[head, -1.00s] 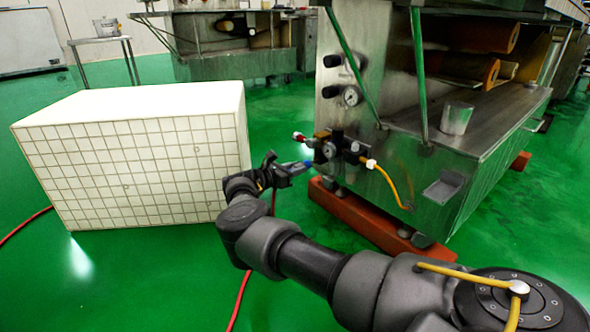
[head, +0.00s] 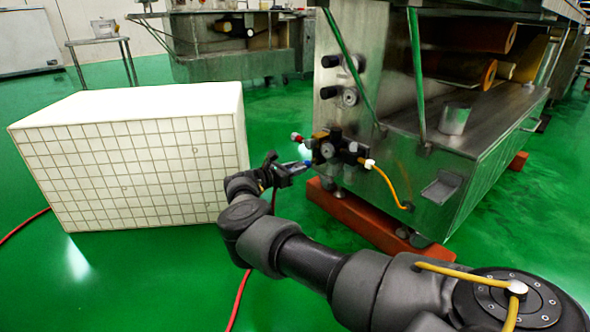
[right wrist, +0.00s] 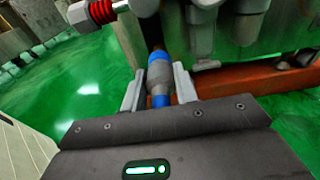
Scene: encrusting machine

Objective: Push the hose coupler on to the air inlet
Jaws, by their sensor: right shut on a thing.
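My right gripper (head: 288,170) is in front of the machine's air unit (head: 328,148) in the head view. In the right wrist view its two fingers (right wrist: 160,92) are shut on the hose coupler (right wrist: 159,72), a grey body with blue ends. The coupler points at the air unit, and its far blue end is at or very near the inlet fitting (right wrist: 150,28). I cannot tell whether it is seated. In the head view only a small blue tip of the coupler (head: 307,163) shows beyond the fingers. My left gripper is not in view.
A red-handled valve (right wrist: 98,12) sticks out left of the inlet. A yellow hose (head: 387,185) runs from the unit's right side. A white tiled block (head: 130,170) stands left of my arm. A red hose (head: 240,290) lies on the green floor.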

